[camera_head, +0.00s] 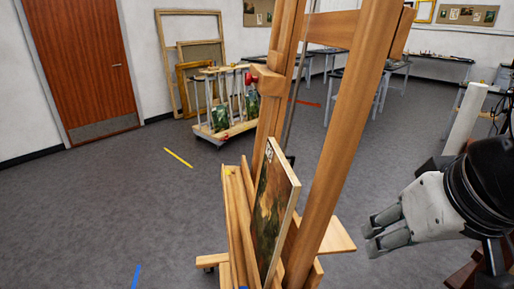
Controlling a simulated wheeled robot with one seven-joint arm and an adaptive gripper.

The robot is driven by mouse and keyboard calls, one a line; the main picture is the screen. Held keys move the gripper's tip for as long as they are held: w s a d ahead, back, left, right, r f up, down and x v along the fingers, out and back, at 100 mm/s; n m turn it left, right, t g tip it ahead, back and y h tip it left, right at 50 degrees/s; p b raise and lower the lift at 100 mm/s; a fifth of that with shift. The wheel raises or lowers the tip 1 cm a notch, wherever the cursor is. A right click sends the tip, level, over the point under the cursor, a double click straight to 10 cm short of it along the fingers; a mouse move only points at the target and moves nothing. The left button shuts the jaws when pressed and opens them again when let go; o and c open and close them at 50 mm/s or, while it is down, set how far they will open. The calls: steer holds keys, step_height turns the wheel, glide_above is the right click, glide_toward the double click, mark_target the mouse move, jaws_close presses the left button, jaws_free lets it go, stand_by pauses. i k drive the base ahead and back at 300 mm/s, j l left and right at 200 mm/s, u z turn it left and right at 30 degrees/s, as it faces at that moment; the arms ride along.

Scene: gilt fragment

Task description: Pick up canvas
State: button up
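A painted canvas (273,213) with a dark green and brown picture stands on the ledge of a wooden easel (343,135), leaning a little back against it. I see its face at a steep angle and its pale right edge. My gripper (371,234) is at the right, pointing left, apart from the canvas, with the easel's right leg between them in the picture. Its grey fingers lie near each other, and I cannot tell whether there is a gap between them. Nothing shows in its grasp.
A wheeled rack (228,129) with several small paintings stands behind the easel. Empty frames (191,62) lean on the wall beside a brown door (79,62). Tables (352,88) stand at the back. The grey floor at the left is clear, with yellow and blue tape marks.

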mark_target(278, 188)
steer(key=k+j+z, duration=0.3)
steer(key=k+j, duration=0.8)
steer(key=j, duration=0.1)
